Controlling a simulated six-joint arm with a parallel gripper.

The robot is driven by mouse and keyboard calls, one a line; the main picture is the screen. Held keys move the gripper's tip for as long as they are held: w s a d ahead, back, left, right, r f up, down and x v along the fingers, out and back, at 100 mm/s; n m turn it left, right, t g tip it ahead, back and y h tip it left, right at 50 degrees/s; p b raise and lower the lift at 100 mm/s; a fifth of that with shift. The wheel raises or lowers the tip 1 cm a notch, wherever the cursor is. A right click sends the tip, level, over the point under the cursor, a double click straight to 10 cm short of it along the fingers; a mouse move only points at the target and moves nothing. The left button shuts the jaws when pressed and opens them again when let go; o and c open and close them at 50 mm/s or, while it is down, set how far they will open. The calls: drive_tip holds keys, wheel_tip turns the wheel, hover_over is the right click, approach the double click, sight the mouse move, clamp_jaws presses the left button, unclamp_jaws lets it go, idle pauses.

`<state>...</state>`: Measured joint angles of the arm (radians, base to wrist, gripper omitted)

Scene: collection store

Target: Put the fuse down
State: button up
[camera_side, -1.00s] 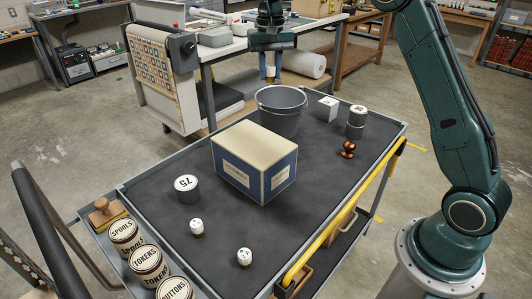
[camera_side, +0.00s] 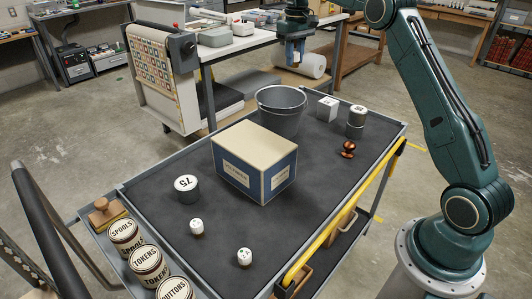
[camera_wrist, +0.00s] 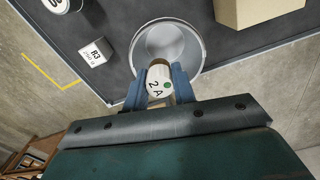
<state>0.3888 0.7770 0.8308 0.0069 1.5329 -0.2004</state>
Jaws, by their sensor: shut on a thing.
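My gripper (camera_side: 294,62) hangs beyond the far end of the cart, higher than the bucket, in the side view. In the wrist view its blue fingers (camera_wrist: 159,84) are shut on a fuse (camera_wrist: 158,76), whose white end is marked "2 A" with a green dot. In the side view the held fuse is hard to make out between the fingers. Two similar small white-topped pieces (camera_side: 196,227) and (camera_side: 245,257) stand upright on the cart's near part. The cart top (camera_side: 322,165) is dark grey.
A metal bucket (camera_side: 281,110) stands at the cart's far end; it is empty in the wrist view (camera_wrist: 138,62). A large box (camera_side: 254,163) stands mid-cart. Weights (camera_side: 186,189) and (camera_side: 356,122), a white block (camera_side: 327,108) and a copper-coloured piece (camera_side: 348,149) stand around.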

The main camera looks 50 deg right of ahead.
sight(291, 116)
wheel_tip(291, 116, down, 20)
drive_tip(key=shift+r, duration=0.1)
idle(1.0)
drive_tip(key=shift+f, duration=0.65)
drive_tip(key=o, duration=0.7)
drive_tip(key=shift+s+f, duration=0.1)
drive_tip(key=shift+r, duration=6.75)
drive_tip(key=shift+a, duration=0.1)
